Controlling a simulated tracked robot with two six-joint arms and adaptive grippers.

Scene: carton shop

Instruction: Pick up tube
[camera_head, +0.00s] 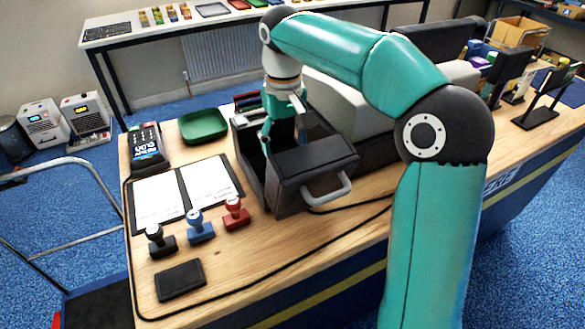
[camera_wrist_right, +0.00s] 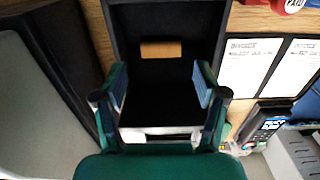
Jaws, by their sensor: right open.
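A short brown tube (camera_wrist_right: 161,49) lies in the dark open drawer (camera_wrist_right: 128,20) in the wrist view. In the head view the drawer (camera_head: 316,163) stands pulled out on the counter with a grey handle at its front, and the tube is hidden there. My right gripper (camera_head: 284,132) reaches down into the drawer from above. In the wrist view this gripper (camera_wrist_right: 161,80) is open, its two fingers wide apart, with nothing between them. The tube lies ahead of the fingertips, apart from them. My left gripper is not in view.
A green tray (camera_head: 203,125), a card terminal (camera_head: 146,147), a clipboard with papers (camera_head: 160,201) and several stamps (camera_head: 200,228) are left of the drawer. A black ink pad (camera_head: 180,280) is near the front. The drawer's walls surround the gripper closely.

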